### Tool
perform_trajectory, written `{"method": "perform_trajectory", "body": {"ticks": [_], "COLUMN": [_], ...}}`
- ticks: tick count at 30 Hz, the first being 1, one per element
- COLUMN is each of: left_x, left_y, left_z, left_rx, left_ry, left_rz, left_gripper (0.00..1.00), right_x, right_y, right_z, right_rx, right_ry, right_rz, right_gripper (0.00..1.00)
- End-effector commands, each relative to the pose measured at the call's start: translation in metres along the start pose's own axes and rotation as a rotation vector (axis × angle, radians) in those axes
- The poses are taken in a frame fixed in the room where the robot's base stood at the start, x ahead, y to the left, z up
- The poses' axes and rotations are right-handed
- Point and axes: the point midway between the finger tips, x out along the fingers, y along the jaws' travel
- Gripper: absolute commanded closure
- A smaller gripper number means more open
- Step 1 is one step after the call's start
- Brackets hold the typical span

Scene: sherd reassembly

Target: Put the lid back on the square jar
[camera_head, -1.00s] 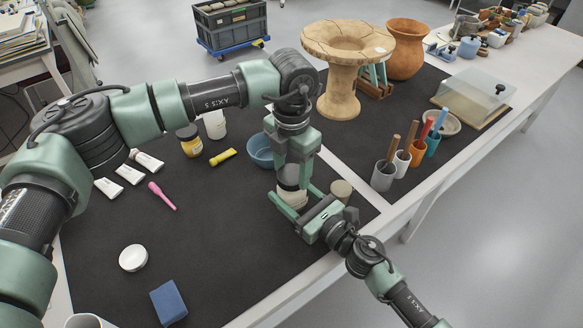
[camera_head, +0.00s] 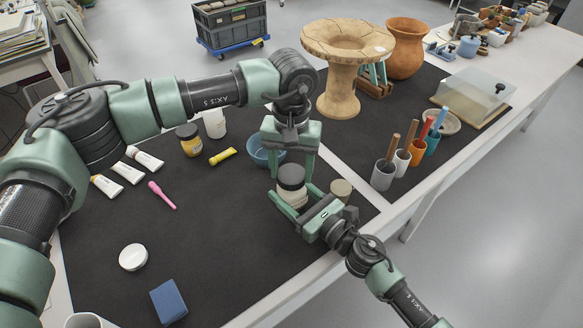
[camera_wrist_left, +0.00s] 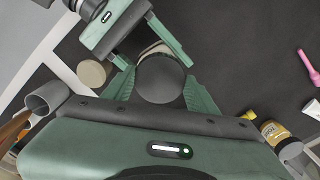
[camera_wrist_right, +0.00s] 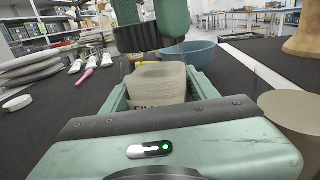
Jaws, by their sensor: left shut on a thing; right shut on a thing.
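The square jar (camera_head: 287,198) is pale and translucent and stands upright on the dark mat near the front edge. My right gripper (camera_head: 297,207) is shut on it; the right wrist view shows the jar (camera_wrist_right: 158,86) between the fingers. My left gripper (camera_head: 289,172) points down over the jar, shut on the round black lid (camera_head: 291,177). In the left wrist view the lid (camera_wrist_left: 160,79) sits between the fingers and covers most of the jar. In the right wrist view a narrow gap seems to show between the lid and the jar's rim.
A beige cylinder (camera_head: 341,189) stands close beside my right gripper. A blue bowl (camera_head: 262,152) is just behind my left gripper. Cups with tools (camera_head: 384,174) stand to the right. A white round piece (camera_head: 133,257) and a blue block (camera_head: 168,302) lie at front left.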

Motion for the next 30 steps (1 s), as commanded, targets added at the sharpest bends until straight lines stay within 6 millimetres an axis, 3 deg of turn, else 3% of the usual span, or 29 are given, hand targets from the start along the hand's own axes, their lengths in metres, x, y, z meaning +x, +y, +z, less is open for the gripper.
{"method": "perform_trajectory", "body": {"ticks": [3,7,12,13,15,25,30], "left_x": [-0.001,-0.001,-0.001,-0.001,-0.001,-0.001,-0.017], "left_y": [-0.001,-0.002,-0.002,-0.002,-0.002,-0.001,-0.001], "left_z": [-0.001,-0.001,-0.001,-0.001,-0.001,-0.001,-0.001], "left_rx": [0.290,0.545,0.572,0.572,0.571,0.571,0.571], "left_ry": [0.003,0.002,0.002,0.002,0.002,0.001,0.003], "left_rz": [-0.002,-0.003,-0.003,-0.003,-0.003,-0.001,-0.001], "left_gripper": [0.80,0.80,0.80,0.37,0.17,0.17,0.17], "right_x": [0.000,0.000,-0.001,-0.001,-0.001,0.000,0.000], "right_y": [-0.001,-0.001,0.000,0.000,0.000,0.000,0.000], "right_z": [-0.001,-0.001,-0.001,-0.001,-0.001,-0.001,-0.001], "right_rx": [0.000,0.000,0.000,0.000,0.000,0.000,0.000], "right_ry": [0.002,0.002,0.002,0.002,0.002,0.002,0.002], "right_rz": [-0.001,-0.001,-0.001,-0.001,-0.001,0.000,0.000], "right_gripper": [1.00,1.00,1.00,1.00,1.00,1.00,1.00]}}
